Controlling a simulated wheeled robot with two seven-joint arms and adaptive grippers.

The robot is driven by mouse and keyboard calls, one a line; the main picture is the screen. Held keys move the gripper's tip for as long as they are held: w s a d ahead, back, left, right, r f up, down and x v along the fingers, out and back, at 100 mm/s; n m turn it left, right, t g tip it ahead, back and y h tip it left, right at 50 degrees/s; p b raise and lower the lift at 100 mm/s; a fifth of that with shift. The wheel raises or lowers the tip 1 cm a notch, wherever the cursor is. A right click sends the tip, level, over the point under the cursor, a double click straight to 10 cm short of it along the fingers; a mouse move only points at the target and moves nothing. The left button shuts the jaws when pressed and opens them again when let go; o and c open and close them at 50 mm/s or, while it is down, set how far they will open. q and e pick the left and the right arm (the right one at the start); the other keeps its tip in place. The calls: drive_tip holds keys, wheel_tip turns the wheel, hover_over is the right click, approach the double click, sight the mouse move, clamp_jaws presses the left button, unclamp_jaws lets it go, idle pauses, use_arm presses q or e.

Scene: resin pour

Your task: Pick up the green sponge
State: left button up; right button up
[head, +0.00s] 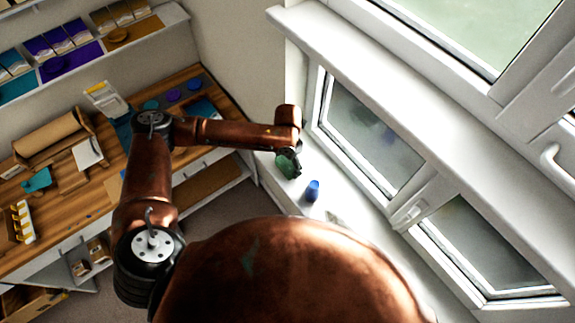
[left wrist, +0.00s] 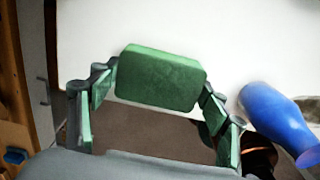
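The green sponge (left wrist: 160,78) shows whole in the left wrist view, at or over the edge of the white sill. In the head view the sponge (head: 285,164) is partly covered by my left gripper (head: 293,160). The left gripper's fingers (left wrist: 158,98) are wide apart, one towards each side of the sponge. Their tips appear close to its sides; I cannot tell whether they touch it. Whether the sponge rests on the sill is unclear. My right gripper is not in view.
Window frames rise behind the sill. A wooden workbench (head: 65,215) with several items lies to the left.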

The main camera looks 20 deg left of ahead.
use_arm(q)
drive_tip(key=shift+c, duration=1.1)
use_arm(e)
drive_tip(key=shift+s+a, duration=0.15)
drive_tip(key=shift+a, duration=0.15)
